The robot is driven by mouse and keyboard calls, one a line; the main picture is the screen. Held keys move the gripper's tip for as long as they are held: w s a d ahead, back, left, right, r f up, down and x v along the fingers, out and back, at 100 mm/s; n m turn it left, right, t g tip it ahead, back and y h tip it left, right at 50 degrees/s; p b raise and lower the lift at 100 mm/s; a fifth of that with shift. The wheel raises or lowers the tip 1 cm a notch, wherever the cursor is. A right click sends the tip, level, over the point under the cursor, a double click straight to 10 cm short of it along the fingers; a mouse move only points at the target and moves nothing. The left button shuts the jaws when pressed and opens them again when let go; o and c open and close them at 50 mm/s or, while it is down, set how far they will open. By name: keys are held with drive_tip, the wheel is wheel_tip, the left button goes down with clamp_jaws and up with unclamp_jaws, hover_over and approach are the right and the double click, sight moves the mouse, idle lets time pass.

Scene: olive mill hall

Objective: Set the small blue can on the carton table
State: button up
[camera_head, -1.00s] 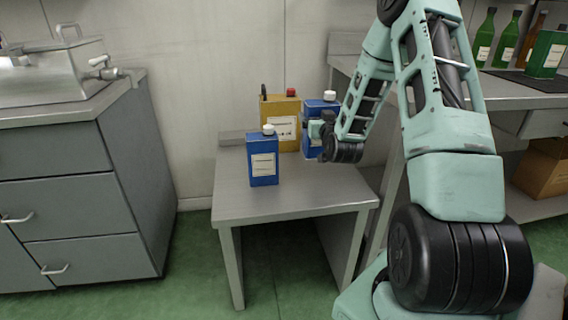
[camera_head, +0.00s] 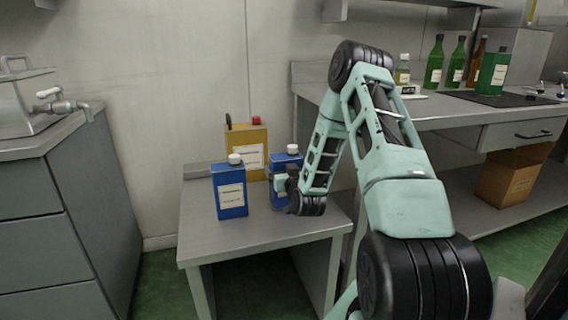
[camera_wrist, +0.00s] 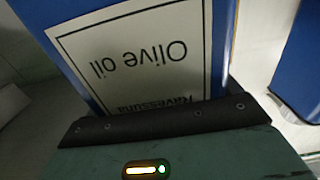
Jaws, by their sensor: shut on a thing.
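A blue can (camera_head: 287,162) with a white cap is in my gripper (camera_head: 283,183), above or on the right part of a low grey table (camera_head: 255,234). I cannot tell whether its base touches the tabletop. In the wrist view the held can (camera_wrist: 222,38) fills the upper middle, its "Olive oil" label upside down, behind the dark finger edge of my gripper (camera_wrist: 165,125). A blue surface (camera_wrist: 298,70) shows at the right of the wrist view.
A yellow can (camera_head: 246,150) with a red cap stands behind the blue cans. A workbench (camera_head: 455,118) with green bottles (camera_head: 434,65) is at the right, with a cardboard box (camera_head: 508,178) on its lower shelf. The table's front left is bare. Grey drawers (camera_head: 60,215) stand at the left.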

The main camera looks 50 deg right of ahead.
drive_tip(key=shift+f, duration=0.15)
drive_tip(key=shift+f, duration=0.15)
drive_tip(key=o, duration=1.5)
drive_tip(key=shift+o, duration=0.2)
